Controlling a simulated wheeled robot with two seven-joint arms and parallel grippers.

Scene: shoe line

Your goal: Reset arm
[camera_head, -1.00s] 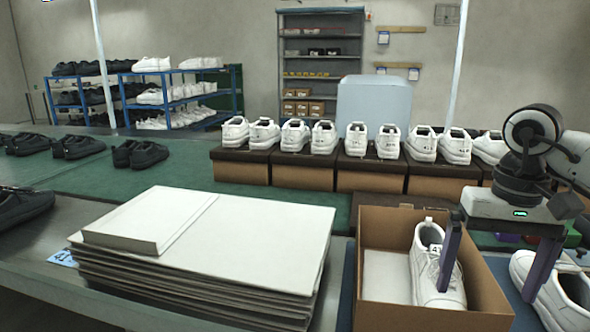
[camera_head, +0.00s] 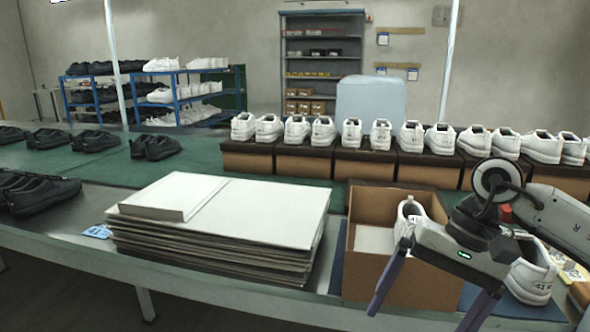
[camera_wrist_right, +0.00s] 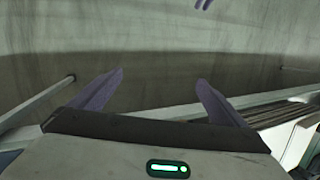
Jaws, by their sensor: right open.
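My right gripper (camera_head: 430,308) is open and empty in the head view, in front of and above the open brown box (camera_head: 378,272) at lower right. In the right wrist view its two purple fingers (camera_wrist_right: 160,95) are spread with nothing between them. A white shoe (camera_head: 408,216) stands inside the box, partly hidden behind the gripper. Another white shoe (camera_head: 532,278) is to the right of the box, partly covered by my arm. My left gripper is not in the head view.
A stack of white flat sheets (camera_head: 225,225) lies left of the box. White shoes stand on closed boxes (camera_head: 425,172) behind. Black shoes (camera_head: 38,190) sit at the left. The green belt (camera_head: 210,165) has free room. Shelves (camera_head: 322,65) stand far back.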

